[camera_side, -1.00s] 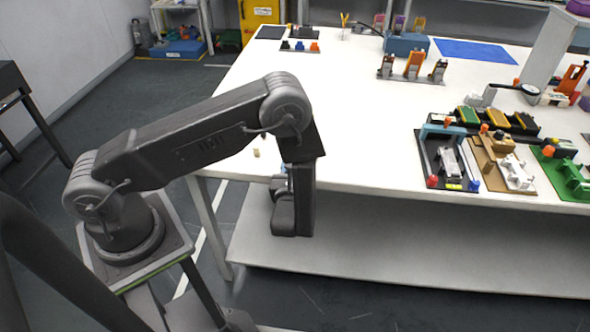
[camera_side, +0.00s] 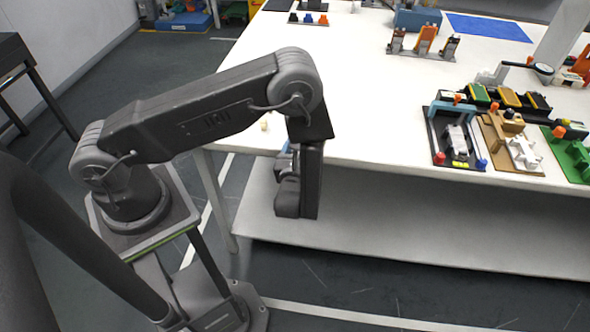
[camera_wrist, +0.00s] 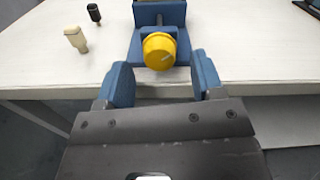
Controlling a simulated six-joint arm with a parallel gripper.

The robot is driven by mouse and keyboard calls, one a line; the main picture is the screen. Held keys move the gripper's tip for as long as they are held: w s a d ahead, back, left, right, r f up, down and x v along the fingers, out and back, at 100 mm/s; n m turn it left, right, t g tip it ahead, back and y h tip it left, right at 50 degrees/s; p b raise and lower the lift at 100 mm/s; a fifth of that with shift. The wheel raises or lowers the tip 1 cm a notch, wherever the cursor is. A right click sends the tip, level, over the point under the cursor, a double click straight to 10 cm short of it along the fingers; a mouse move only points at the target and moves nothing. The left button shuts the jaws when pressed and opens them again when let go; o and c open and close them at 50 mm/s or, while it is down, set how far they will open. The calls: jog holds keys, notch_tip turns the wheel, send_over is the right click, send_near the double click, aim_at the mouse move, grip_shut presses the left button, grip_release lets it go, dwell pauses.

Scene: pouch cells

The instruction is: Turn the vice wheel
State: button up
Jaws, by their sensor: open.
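The vice wheel, a yellow knob (camera_wrist: 159,51), shows in the wrist view at the front of a blue vice (camera_wrist: 161,14) near the table's edge. A dark screw runs back from the wheel into the vice. My gripper (camera_wrist: 162,72) is open, with its blue fingers to the left and right just short of the wheel. I see no contact between the fingers and the wheel. In the side view my gripper (camera_side: 284,165) hangs at the table's front edge, partly hidden behind my arm. The wheel is hidden there.
A beige peg (camera_wrist: 76,40) and a black peg (camera_wrist: 94,13) stand on the white table (camera_wrist: 45,65), left of the vice. In the side view a black fixture board (camera_side: 455,139) and other fixtures sit at the right. The table middle is clear.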

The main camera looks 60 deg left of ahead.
jog(key=v, duration=1.1)
jog(key=shift+s+d, duration=0.2)
jog(key=shift+s, duration=0.1)
jog(key=shift+r, duration=0.1)
jog(key=w+a+m, duration=0.3)
jog(key=w+a, duration=0.6)
jog(key=shift+w+a+m, duration=0.3)
jog(key=shift+c, duration=0.2)
